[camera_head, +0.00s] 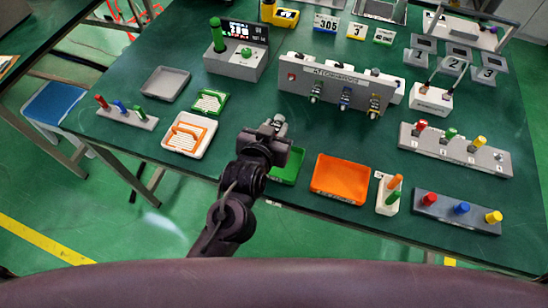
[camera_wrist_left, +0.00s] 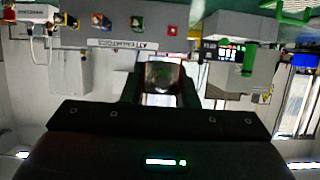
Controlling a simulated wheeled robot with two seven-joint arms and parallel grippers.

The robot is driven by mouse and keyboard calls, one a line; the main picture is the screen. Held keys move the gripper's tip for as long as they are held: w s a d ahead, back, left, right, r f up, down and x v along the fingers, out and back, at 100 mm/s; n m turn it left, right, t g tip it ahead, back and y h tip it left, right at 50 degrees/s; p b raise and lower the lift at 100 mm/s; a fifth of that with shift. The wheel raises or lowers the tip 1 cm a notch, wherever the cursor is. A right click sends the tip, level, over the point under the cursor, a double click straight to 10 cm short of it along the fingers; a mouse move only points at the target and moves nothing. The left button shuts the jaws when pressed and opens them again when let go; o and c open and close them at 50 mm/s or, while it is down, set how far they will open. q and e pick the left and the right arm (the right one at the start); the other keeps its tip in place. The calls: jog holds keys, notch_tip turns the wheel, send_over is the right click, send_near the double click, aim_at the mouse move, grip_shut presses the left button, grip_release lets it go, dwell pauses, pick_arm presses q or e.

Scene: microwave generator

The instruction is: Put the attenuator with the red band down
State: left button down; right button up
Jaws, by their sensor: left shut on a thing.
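My left gripper (camera_head: 275,128) is over the table, in front of the grey panel (camera_head: 335,84). It is shut on a small silvery metal piece (camera_head: 280,122), which shows as a round grey end between the fingers in the wrist view (camera_wrist_left: 160,76). I cannot clearly make out its band; red shows along the edges there. The panel carries attenuators with green (camera_head: 316,92), blue (camera_head: 345,98) and yellow (camera_head: 375,106) marks; its place by the red mark (camera_head: 291,76) is empty. A green tray (camera_head: 288,170) is partly hidden by the gripper. My right gripper is not in view.
An orange tray (camera_head: 339,178) is right of the green one. A grey tray (camera_head: 165,84), a green-framed piece (camera_head: 209,102) and a white tray (camera_head: 177,145) with an orange frame are at left. Peg blocks (camera_head: 126,112) (camera_head: 456,150) (camera_head: 455,212) stand at both sides.

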pick_arm(q)
notch_tip(320, 180, down, 14)
jog(key=shift+w+r, duration=0.1)
dwell(0.5)
jog(key=shift+f, duration=0.55)
jog(key=c, duration=1.1)
grip_release()
jog(key=shift+r+p, duration=0.4)
jog(key=shift+r, duration=0.15)
jog(key=shift+b+v, duration=0.55)
jog(key=shift+v, duration=5.55)
